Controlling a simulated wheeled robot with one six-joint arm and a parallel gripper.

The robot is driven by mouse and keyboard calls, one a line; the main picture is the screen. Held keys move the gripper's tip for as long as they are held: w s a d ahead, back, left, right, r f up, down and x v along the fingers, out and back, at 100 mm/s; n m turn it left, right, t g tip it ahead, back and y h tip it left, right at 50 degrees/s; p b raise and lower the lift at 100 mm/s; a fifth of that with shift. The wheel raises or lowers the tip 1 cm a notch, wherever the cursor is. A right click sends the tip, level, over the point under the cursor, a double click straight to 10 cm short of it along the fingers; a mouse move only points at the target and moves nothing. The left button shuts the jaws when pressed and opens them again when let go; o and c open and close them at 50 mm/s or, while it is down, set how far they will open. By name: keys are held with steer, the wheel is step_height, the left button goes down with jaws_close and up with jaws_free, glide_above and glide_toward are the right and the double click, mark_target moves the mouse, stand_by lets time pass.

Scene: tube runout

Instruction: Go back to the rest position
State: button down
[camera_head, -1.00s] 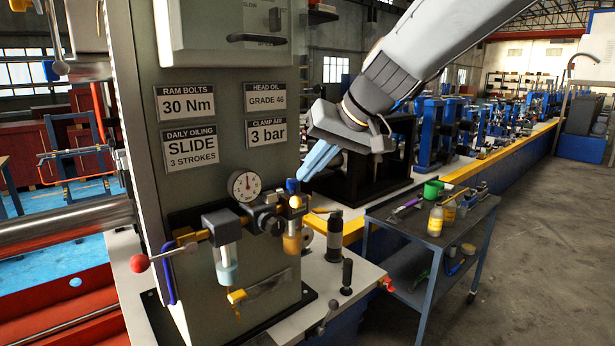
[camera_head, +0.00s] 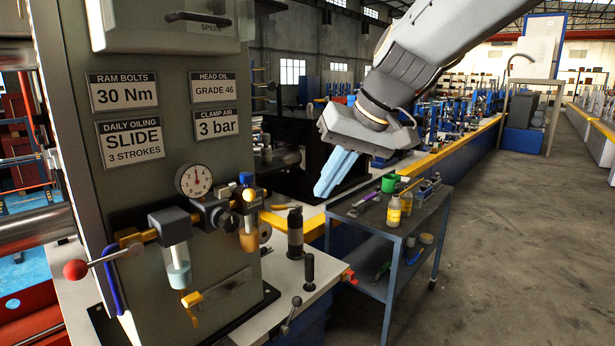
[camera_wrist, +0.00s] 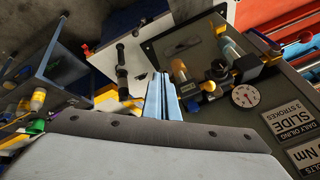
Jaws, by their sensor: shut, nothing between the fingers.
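My gripper (camera_head: 325,190) hangs from the grey arm in the middle of the head view. Its light blue fingers are shut together with nothing between them. It is in the air, apart from the grey machine panel, to the right of the air unit with the round gauge (camera_head: 194,180). In the wrist view the closed fingers (camera_wrist: 161,82) point towards the white bench plate (camera_wrist: 135,45), with the panel and gauge (camera_wrist: 245,96) on the right.
A trolley (camera_head: 372,240) with bottles, a green cup (camera_head: 389,183) and tools stands right of the bench. A black cylinder (camera_head: 295,234) and a red-knobbed lever (camera_head: 76,270) stick out near the panel. The floor (camera_head: 520,250) at the right is clear.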

steer(key=s+d+f+m+g+h, duration=0.1)
steer(key=s+d+f, duration=0.3)
steer(key=f, duration=0.4)
steer(key=s+d+f+m+g+h, duration=0.1)
steer(key=s+d+f+h, duration=0.1)
steer(key=s+d+f, duration=0.3)
steer(key=s+d+f+m+h, duration=0.1)
steer(key=s+d+f, duration=0.3)
steer(key=d+f, duration=0.4)
step_height(320, 180, down, 6)
steer(key=shift+s+r+g+h, duration=0.15)
steer(key=shift+r+g+h, duration=0.1)
steer(key=shift+g+h, duration=0.2)
